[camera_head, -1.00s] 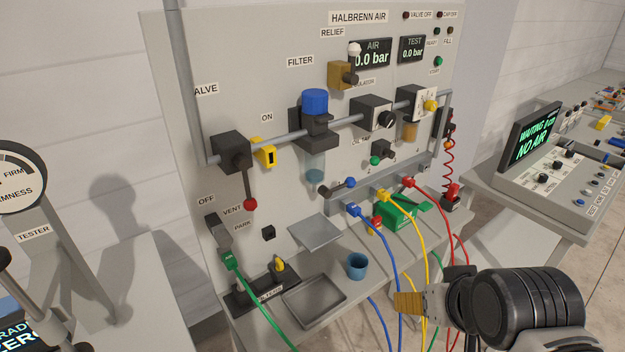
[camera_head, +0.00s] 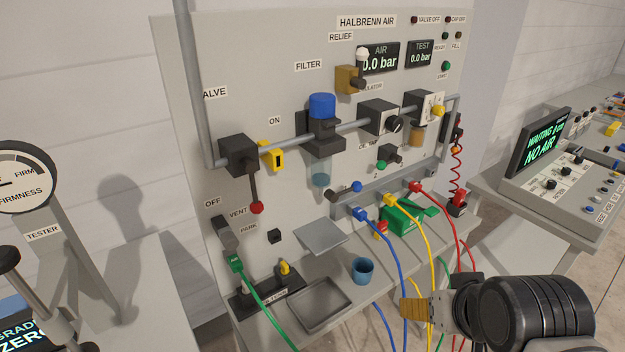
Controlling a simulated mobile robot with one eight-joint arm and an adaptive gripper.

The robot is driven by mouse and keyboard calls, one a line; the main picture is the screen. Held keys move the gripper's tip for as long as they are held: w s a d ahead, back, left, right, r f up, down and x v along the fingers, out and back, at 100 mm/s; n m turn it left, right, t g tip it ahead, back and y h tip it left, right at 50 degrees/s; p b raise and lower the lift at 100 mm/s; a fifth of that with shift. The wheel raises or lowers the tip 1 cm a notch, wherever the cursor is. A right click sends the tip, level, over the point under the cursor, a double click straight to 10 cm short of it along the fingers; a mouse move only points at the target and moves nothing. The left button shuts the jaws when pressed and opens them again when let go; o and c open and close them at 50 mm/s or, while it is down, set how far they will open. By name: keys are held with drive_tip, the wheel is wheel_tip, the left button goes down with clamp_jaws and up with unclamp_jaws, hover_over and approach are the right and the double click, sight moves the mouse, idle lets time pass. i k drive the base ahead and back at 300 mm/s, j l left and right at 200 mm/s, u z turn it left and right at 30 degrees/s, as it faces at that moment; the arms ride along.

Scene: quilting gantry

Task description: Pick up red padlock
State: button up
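A small red object with a yellow part (camera_head: 380,229) sits on the bench shelf, beside the green box (camera_head: 408,216) and behind the blue hose; it may be the red padlock, but it is too small and partly covered to be sure. My gripper (camera_head: 414,309) is at the lower right, in front of the shelf, with a tan ribbed pad pointing left. It is apart from the red object, which is up and to the left of it. The gap between the fingers does not show clearly, and I see nothing held.
A blue cup (camera_head: 362,270) and grey tray (camera_head: 319,306) stand on the shelf. Blue, yellow (camera_head: 424,240), red and green hoses hang around my gripper. A red-handled valve lever (camera_head: 256,207) is on the panel. A console (camera_head: 560,180) stands at right, a tester (camera_head: 45,235) at left.

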sight(382, 225)
drive_tip(key=i+l+u, duration=0.25)
drive_tip(key=i, duration=0.2)
drive_tip(key=i+l+u, duration=0.1)
drive_tip(key=i+u, duration=0.2)
drive_tip(key=i, duration=0.15)
